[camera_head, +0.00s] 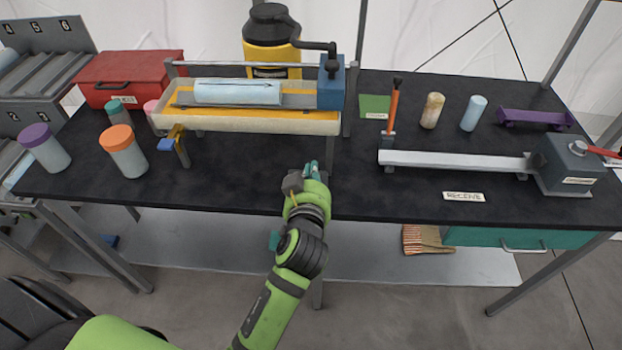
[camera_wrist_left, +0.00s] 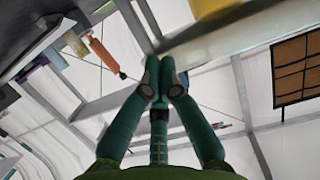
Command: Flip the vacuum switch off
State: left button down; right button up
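A yellow canister with a black top (camera_head: 270,38) and a black bent pipe stands behind the trough at the back of the black table; it may be the vacuum. No part is clearly recognisable as its switch. A grey box (camera_head: 572,165) with a red-handled lever (camera_head: 598,150) sits at the table's right end. My left gripper (camera_head: 312,170) is over the table's front edge, in front of the trough and well apart from canister and box. Its teal fingers (camera_wrist_left: 160,75) meet at the tips in the left wrist view, with nothing visible between them. My right gripper is not in view.
A cream trough (camera_head: 225,120) holds a pale cylinder (camera_head: 237,92). Several capped jars, a red toolbox (camera_head: 128,76) and a rack fill the left. The table's front middle is clear.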

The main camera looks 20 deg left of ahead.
pick_arm(q)
jog(key=v, duration=0.3)
jog(key=shift+r, duration=0.35)
jog(key=shift+w, duration=0.1)
